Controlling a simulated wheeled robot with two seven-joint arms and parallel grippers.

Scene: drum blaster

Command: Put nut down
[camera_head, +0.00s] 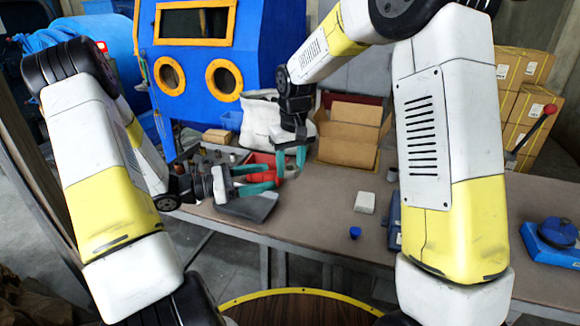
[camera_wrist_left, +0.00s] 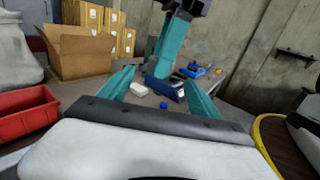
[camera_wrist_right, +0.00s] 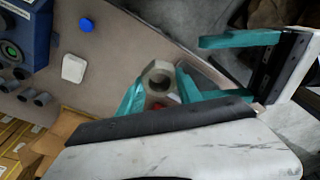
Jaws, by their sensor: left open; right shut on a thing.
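A grey hexagonal nut with a round hole (camera_wrist_right: 158,82) is between the teal fingertips of my right gripper (camera_wrist_right: 160,96) in the right wrist view. The right gripper is shut on it. In the head view my right gripper (camera_head: 291,160) hangs downward above the table's left part, and the nut is hard to make out there. My left gripper (camera_head: 258,180) is open and empty, its fingers pointing right, just beside and below the right gripper. The left fingers also show spread in the left wrist view (camera_wrist_left: 160,90).
The brown table (camera_head: 320,215) has a red bin (camera_head: 258,159) behind the grippers and a dark tray (camera_head: 248,207) below them. An open cardboard box (camera_head: 348,152), a white block (camera_head: 365,202) and a blue cap (camera_head: 355,232) stand to the right. The table's middle is mostly clear.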

